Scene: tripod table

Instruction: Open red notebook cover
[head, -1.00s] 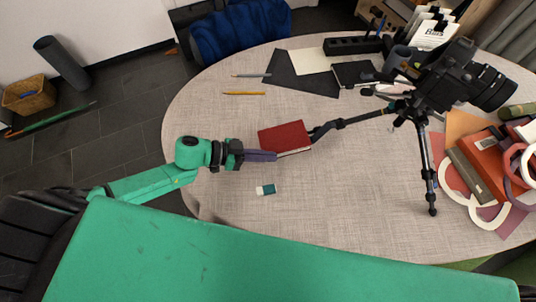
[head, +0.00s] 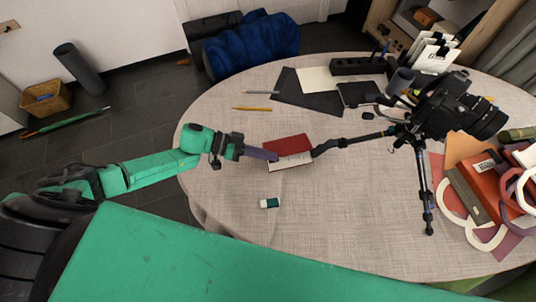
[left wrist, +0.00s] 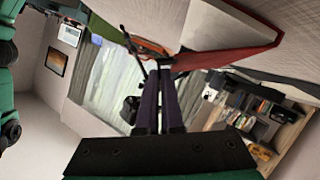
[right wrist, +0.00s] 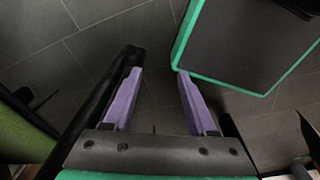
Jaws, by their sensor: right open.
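The red notebook (head: 288,145) lies on the round table in the head view. Its red cover is tilted up at the far side, and white pages (head: 292,162) show along the near side. My left gripper (head: 274,156) is at the notebook's left edge, its fingers close together. In the left wrist view the fingertips (left wrist: 159,72) meet the end of the raised cover (left wrist: 235,54), with the pages (left wrist: 215,25) beside it. Whether the cover is pinched or only pushed cannot be told. My right gripper (right wrist: 158,88) is open and empty above the dark floor.
A camera on a tripod (head: 425,180) stands to the right, one leg reaching close to the notebook. A small white and teal eraser (head: 270,203) lies nearer. A pencil (head: 252,109) and dark sheets (head: 308,97) lie behind. The table's front middle is clear.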

